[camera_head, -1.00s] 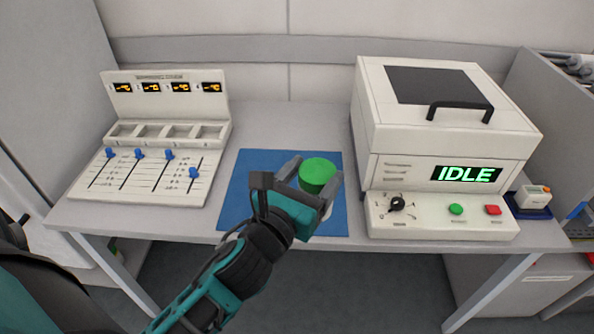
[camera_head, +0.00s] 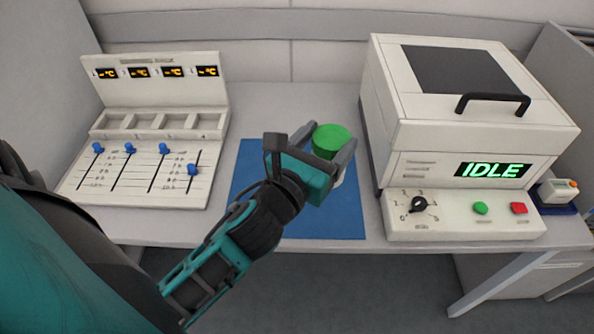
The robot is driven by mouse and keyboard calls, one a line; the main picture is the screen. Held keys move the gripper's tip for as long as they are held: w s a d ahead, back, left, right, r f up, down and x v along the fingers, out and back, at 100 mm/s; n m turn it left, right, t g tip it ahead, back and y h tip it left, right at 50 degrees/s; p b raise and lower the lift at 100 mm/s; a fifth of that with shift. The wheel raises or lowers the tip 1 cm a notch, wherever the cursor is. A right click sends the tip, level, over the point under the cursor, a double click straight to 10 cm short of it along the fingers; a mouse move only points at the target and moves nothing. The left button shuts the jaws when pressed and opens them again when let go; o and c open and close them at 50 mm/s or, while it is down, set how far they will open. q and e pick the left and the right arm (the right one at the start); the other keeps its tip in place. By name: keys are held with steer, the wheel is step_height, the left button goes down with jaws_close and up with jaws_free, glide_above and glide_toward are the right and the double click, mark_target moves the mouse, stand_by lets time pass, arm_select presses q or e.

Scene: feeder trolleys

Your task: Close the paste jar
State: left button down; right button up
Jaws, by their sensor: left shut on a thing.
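A green round lid (camera_head: 331,138) sits between the fingers of my left gripper (camera_head: 328,143), which is shut on it over the blue mat (camera_head: 320,218). A small white part, likely the paste jar (camera_head: 339,178), shows just below the right finger. The gripper and lid hide most of it. I cannot tell whether the lid touches the jar. My right gripper is not in view.
A white oven-like machine (camera_head: 395,160) reading IDLE, with a knob and buttons, stands close to the right of the gripper. A slider panel (camera_head: 140,170) stands at the left. The grey table (camera_head: 270,105) behind the mat is clear.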

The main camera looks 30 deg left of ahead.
arm_select(q)
steer(key=shift+r, duration=0.1)
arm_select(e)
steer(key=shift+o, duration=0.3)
